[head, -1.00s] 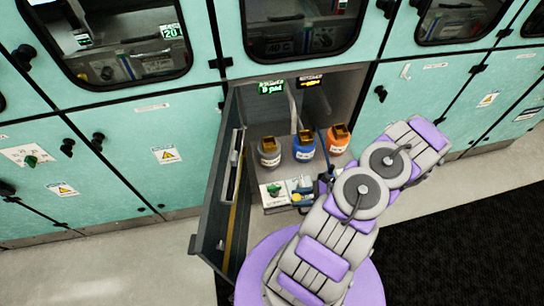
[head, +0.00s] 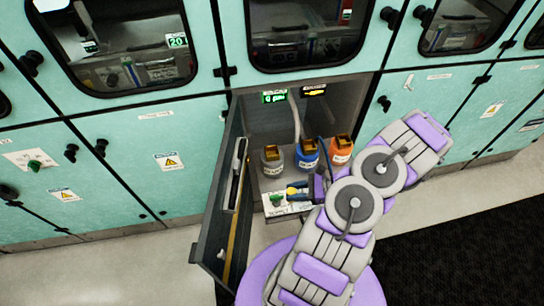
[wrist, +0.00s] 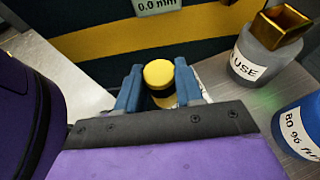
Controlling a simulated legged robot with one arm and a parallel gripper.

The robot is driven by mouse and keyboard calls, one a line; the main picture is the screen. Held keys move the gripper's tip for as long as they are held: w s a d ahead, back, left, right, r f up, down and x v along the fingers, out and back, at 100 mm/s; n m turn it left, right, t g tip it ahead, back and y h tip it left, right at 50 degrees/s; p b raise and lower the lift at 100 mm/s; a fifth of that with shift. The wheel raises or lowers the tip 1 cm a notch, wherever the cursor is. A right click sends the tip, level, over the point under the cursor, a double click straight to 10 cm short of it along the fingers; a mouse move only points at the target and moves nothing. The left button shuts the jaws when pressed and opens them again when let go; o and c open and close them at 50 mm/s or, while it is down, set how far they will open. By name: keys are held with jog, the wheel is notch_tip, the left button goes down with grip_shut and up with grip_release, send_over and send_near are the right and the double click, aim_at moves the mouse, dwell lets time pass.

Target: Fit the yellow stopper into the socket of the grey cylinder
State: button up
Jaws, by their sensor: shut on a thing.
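The yellow stopper (wrist: 158,74) has a round yellow top and a dark band. It sits between the blue fingers of my gripper (wrist: 159,88), which is shut on it. In the head view the stopper (head: 291,191) shows at the tip of my gripper (head: 298,190), over the front of the open cabinet. I cannot tell whether it is clear of the surface below. The grey cylinder (head: 271,160) stands upright behind and left of my gripper, with a square gold socket on top. In the wrist view the grey cylinder (wrist: 262,58) is at upper right, apart from the stopper.
A blue cylinder (head: 307,156) and an orange cylinder (head: 341,152) stand in a row right of the grey one. The cabinet door (head: 226,205) hangs open at left. A white panel with a green knob (head: 277,202) lies at the front.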

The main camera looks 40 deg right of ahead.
jog(key=w+a+r, duration=0.1)
jog(key=w+r, duration=0.4)
jog(key=b, duration=0.3)
send_over(276, 146)
jog(key=s+a, duration=0.1)
jog(key=a, duration=0.1)
jog(key=shift+s+d+f, duration=0.1)
jog(key=shift+s+f, duration=0.1)
jog(key=shift+f, duration=0.2)
jog(key=shift+f+b, duration=0.45)
jog(key=shift+f, duration=1.25)
jog(key=shift+c, duration=0.4)
jog(key=o, duration=1.1)
jog(key=shift+f, duration=0.1)
jog(key=shift+s+d+r, duration=0.15)
jog(key=shift+s+r, duration=0.05)
jog(key=shift+r, duration=0.05)
jog(key=p+v, duration=0.2)
jog(key=v, duration=0.9)
jog(key=shift+s+d+p, duration=0.2)
jog(key=shift+d+p, duration=0.05)
jog(key=shift+p, duration=0.05)
